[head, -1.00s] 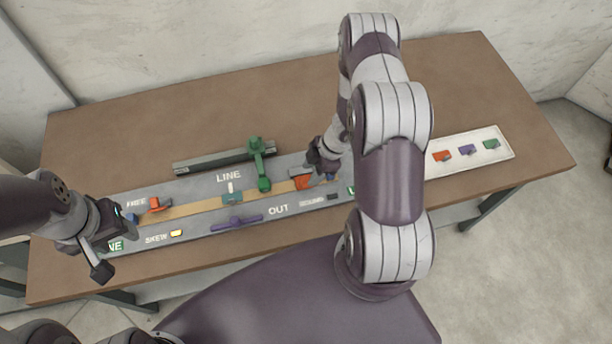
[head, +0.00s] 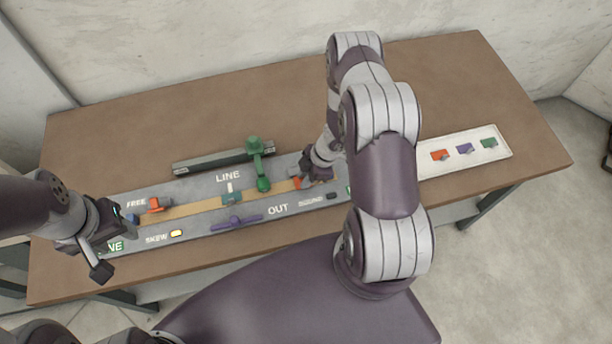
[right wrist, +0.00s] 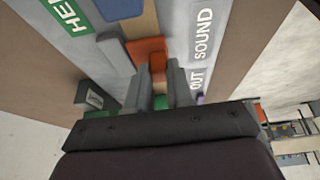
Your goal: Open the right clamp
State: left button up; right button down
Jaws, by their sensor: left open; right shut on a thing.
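The right clamp (head: 297,183) is an orange part at the right end of the tan strip in the head view, partly covered by my right gripper (head: 319,177). In the right wrist view the orange clamp (right wrist: 149,48) shows just beyond the fingertips of my right gripper (right wrist: 158,75). That gripper is shut on the right clamp; the exact contact is hard to see. My left gripper (head: 108,243) is open and empty over the left end of the grey board, away from the clamp.
The grey board (head: 190,190) carries a tan strip (head: 200,207), a left orange clamp (head: 156,204), a green lever (head: 262,170), a purple bar (head: 236,221) and a yellow SKEW lamp (head: 176,233). A white tray (head: 496,156) with small coloured pieces lies right. The table's back is clear.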

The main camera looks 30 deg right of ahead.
jog(key=shift+w+r, duration=0.1)
jog(key=shift+w, duration=0.05)
jog(key=shift+w+r+g, duration=0.1)
jog(key=shift+w+g, duration=0.1)
jog(key=shift+g, duration=0.4)
jog(key=shift+w+d+g+b, duration=0.2)
jog(key=shift+w+g+b, duration=0.15)
jog(key=shift+g, duration=0.25)
jog(key=w+m+g+y+b, duration=0.1)
jog(key=g+b, duration=0.1)
jog(key=b, duration=0.5)
jog(key=w+g+y+b, duration=0.1)
jog(key=g+b, duration=0.2)
jog(key=b, duration=0.4)
jog(key=w+d+m+g+y+b, duration=0.1)
jog(key=w+g+b, duration=0.1)
jog(key=b, duration=0.5)
jog(key=shift+w+f+m+g, duration=0.1)
jog(key=shift+f+m+g, duration=0.15)
jog(key=shift+g, duration=0.35)
jog(key=shift+w+r+g+y+b, duration=0.1)
jog(key=shift+r+g+y+b, duration=0.2)
jog(key=shift+b, duration=0.55)
jog(key=c, duration=1.2)
grip_release()
jog(key=shift+c, duration=0.2)
jog(key=shift+o, duration=1.2)
jog(key=shift+w+a, duration=0.1)
jog(key=shift+r, duration=0.1)
